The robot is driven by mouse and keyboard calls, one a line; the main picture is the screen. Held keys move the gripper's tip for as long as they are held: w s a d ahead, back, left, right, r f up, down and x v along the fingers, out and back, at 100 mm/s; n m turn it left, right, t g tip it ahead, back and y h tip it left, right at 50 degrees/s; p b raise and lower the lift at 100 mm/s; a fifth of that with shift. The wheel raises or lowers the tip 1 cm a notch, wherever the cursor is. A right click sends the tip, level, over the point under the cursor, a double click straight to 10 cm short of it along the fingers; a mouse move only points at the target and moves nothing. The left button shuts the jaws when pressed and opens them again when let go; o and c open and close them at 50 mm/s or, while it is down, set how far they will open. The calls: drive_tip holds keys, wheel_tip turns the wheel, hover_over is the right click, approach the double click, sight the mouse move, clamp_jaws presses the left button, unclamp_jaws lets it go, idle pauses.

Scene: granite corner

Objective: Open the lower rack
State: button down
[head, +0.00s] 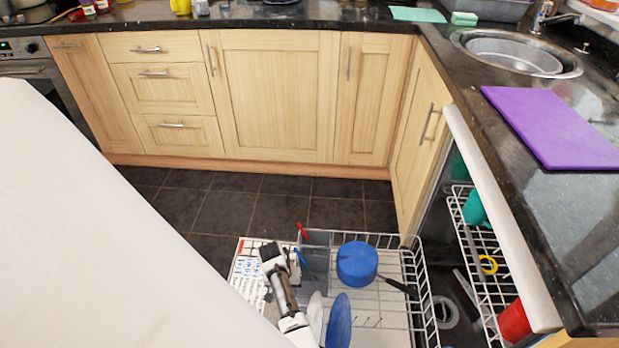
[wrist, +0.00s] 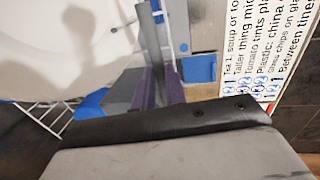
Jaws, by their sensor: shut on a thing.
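The lower rack (head: 421,268) is a white wire basket, standing out from under the counter over the lowered dishwasher door. It holds a blue pot (head: 357,263) with a dark handle, a blue plate (head: 339,322), a white plate (head: 314,318) and a grey cutlery basket (head: 314,265). White rack wires also show at the left of the wrist view (wrist: 45,118). My gripper (head: 270,256) is at the rack's left end, beside the cutlery basket. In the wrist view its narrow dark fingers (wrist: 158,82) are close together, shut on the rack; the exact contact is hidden.
The upper rack (head: 487,263) stays inside, with a red cup (head: 514,321) and a teal cup (head: 474,208). A printed label sheet (head: 247,268) lies by the rack's left end. Dark floor tiles (head: 270,212) are clear before the wooden cabinets (head: 275,95).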

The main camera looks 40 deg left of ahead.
drive_tip(key=shift+s+a, duration=0.5)
drive_tip(key=shift+a, duration=0.25)
drive_tip(key=shift+s+a, duration=0.5)
drive_tip(key=shift+a, duration=0.2)
drive_tip(key=c, duration=1.4)
unclamp_jaws()
drive_tip(key=shift+c, duration=0.2)
wheel_tip(320, 180, up, 14)
drive_tip(key=s+a+p, duration=0.1)
drive_tip(key=a, duration=0.1)
drive_tip(key=shift+s+f, duration=0.2)
drive_tip(key=shift+s, duration=0.05)
